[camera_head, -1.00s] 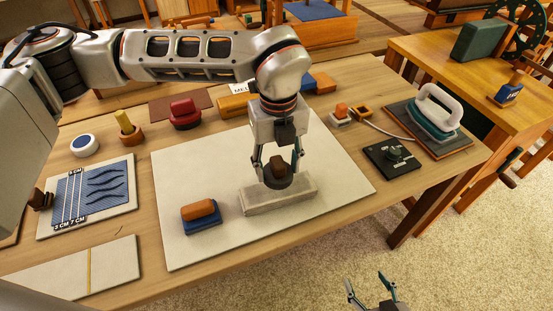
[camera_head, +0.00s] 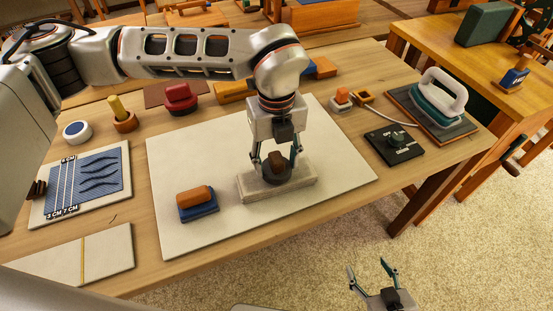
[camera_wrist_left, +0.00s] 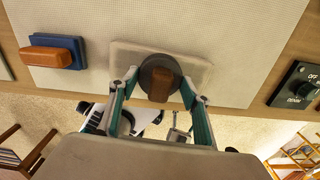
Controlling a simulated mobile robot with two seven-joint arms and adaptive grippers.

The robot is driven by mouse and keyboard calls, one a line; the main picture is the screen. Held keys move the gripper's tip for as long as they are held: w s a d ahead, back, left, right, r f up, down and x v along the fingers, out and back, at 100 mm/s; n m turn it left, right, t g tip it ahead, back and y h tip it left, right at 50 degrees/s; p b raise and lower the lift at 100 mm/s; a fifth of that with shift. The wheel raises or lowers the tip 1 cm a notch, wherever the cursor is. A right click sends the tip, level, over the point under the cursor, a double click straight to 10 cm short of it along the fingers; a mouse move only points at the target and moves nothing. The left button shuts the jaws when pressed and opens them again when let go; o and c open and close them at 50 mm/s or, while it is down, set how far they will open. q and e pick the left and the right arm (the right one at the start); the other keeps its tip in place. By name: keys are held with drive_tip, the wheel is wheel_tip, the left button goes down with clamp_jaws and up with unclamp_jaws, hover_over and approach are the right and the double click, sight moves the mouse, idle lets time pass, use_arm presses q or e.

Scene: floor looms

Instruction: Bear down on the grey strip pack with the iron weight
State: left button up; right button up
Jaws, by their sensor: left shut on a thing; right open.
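The grey strip pack (camera_head: 250,191) is a pale grey slab lying flat on a large pale board (camera_head: 175,237). The iron weight (camera_head: 277,177) is a dark round disc with a brown block handle. It is over the middle of the pack and appears to rest on its top. My left gripper (camera_head: 277,161) points down and is shut on the weight's handle. The left wrist view shows the weight (camera_wrist_left: 152,72) between the fingers, with the pack (camera_wrist_left: 193,68) behind it. My right gripper (camera_head: 372,272) is open and empty, low in front of the table.
A blue block with an orange-brown top (camera_head: 197,203) lies left of the pack on the board. A black switch panel (camera_head: 394,145) and a white-handled iron (camera_head: 442,105) are at the right. A patterned blue card (camera_head: 88,182) lies at the left. The board between them is bare.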

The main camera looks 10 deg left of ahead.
use_arm(q)
drive_tip(key=shift+f, duration=0.2)
use_arm(e)
drive_tip(key=shift+s+a+f, duration=0.1)
drive_tip(key=shift+s+f, duration=0.2)
drive_tip(key=shift+s, duration=0.05)
use_arm(q)
drive_tip(key=shift+f, duration=0.25)
use_arm(e)
drive_tip(key=shift+f, duration=0.1)
use_arm(q)
drive_tip(key=shift+f, duration=0.1)
use_arm(e)
drive_tip(key=shift+w, duration=0.2)
idle(0.3)
use_arm(q)
drive_tip(key=shift+s+f, duration=0.1)
drive_tip(key=shift+f, duration=0.05)
use_arm(e)
drive_tip(key=shift+s, duration=0.25)
idle(0.6)
use_arm(q)
drive_tip(key=shift+r+p, duration=1.25)
drive_tip(key=shift+r, duration=1.45)
drive_tip(key=shift+r+p, duration=0.55)
drive_tip(key=shift+r, duration=0.55)
use_arm(e)
wheel_tip(320, 180, up, 6)
drive_tip(key=w, duration=0.2)
drive_tip(key=shift+f, duration=0.15)
